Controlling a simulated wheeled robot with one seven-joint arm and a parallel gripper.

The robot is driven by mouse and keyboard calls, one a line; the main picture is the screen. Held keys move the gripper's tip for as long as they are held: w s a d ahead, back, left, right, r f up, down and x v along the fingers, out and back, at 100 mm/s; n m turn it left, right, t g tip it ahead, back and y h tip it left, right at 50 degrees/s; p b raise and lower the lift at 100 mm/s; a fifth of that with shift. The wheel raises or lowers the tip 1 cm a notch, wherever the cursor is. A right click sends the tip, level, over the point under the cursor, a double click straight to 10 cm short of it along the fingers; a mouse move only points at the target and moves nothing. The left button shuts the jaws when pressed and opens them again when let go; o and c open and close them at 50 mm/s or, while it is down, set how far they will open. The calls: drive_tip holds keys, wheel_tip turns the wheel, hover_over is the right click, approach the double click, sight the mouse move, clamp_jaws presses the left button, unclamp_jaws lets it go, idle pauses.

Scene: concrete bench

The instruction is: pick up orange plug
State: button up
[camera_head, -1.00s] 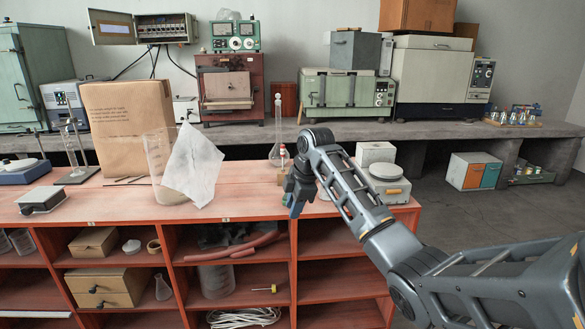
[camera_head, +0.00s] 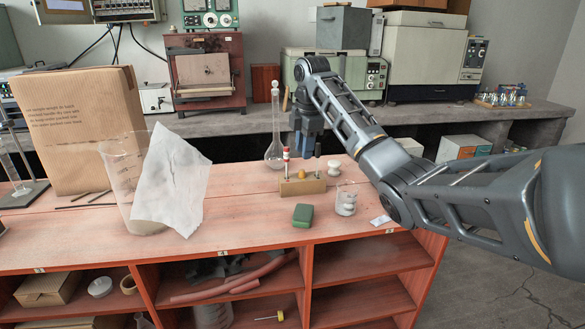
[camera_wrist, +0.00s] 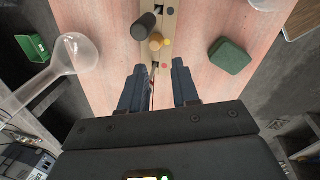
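The orange plug (camera_wrist: 157,41) shows in the wrist view as a small orange cylinder on a narrow wooden block (camera_wrist: 148,58), beside a dark cylinder (camera_wrist: 143,25). In the head view the wooden block (camera_head: 313,186) stands on the red-topped shelf unit, with a small orange piece (camera_head: 301,174) on it and a red-and-white upright piece (camera_head: 286,160) at its left end. My gripper (camera_wrist: 158,70) is open, its two fingers spread and pointing toward the block. In the head view my gripper (camera_head: 309,152) hangs fingers down above the block. The plug is not between the fingertips.
A long-necked flask (camera_head: 274,145) stands close behind. A large beaker (camera_head: 130,180) and paper sheet (camera_head: 172,180) are left.

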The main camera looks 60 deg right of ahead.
sight(302, 171)
drive_tip(key=shift+w+d+f+p, duration=0.2)
drive_tip(key=shift+d+f+p, duration=0.05)
drive_tip(key=shift+f, duration=1)
drive_tip(key=shift+w+d+f+p, duration=0.15)
drive_tip(key=shift+d+f+p, duration=0.05)
drive_tip(key=shift+f, duration=1.1)
drive_tip(key=shift+w+d+f+p, duration=0.2)
drive_tip(key=shift+d+f+p, duration=0.05)
drive_tip(key=shift+f, duration=1)
drive_tip(key=shift+c, duration=0.2)
clamp_jaws()
